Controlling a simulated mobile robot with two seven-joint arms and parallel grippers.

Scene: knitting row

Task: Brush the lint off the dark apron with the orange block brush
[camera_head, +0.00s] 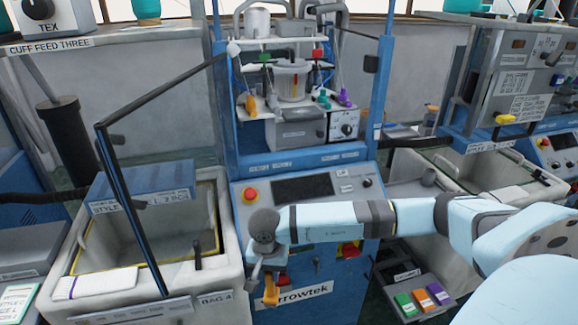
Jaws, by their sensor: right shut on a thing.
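My right arm reaches in from the right across the front of the blue knitting machine. Its gripper (267,275) points down in front of the machine's lower cabinet. It is shut on a small orange block (271,291), which looks like the orange block brush and hangs below the fingers. Gripper parts hide its upper end. A dark rectangular panel (303,187) lies on the machine's sloped front, above and behind the gripper; it may be the dark apron. Lint is too small to make out. The brush appears apart from this panel. My left gripper is out of view.
A red button (250,194) sits left of the dark panel. A pale bin (207,285) with a dark upright frame (125,190) stands at left. A grey tray (405,312) with coloured blocks is at lower right. Another pale bin (490,172) stands at right.

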